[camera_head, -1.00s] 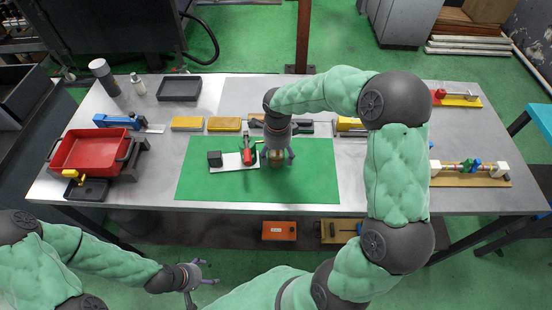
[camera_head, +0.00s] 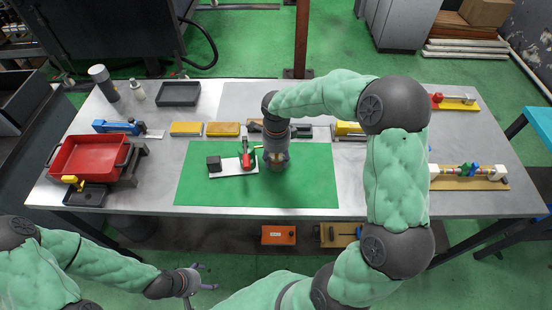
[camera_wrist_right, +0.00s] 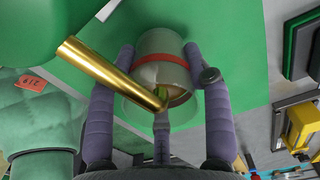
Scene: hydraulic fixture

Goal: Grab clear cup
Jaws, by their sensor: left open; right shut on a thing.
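The clear cup (camera_wrist_right: 160,52) has a red band and stands on the green mat (camera_head: 315,185), seen from above in the right wrist view. My right gripper (camera_wrist_right: 160,92) has its fingers on both sides of the cup and is shut on it. In the head view the right gripper (camera_head: 277,162) points straight down over the mat, and the cup is mostly hidden beneath it. A gold tube (camera_wrist_right: 105,70) crosses the wrist view in front of the cup's left side. My left gripper (camera_head: 205,280) is open and empty, off the table's front edge.
A white plate (camera_head: 234,168) with a black block and a red-and-green fixture (camera_head: 249,158) lies just left of the right gripper. Yellow blocks (camera_head: 186,129) lie behind the mat. A red tray (camera_head: 90,158) stands at the left. The mat's front right is clear.

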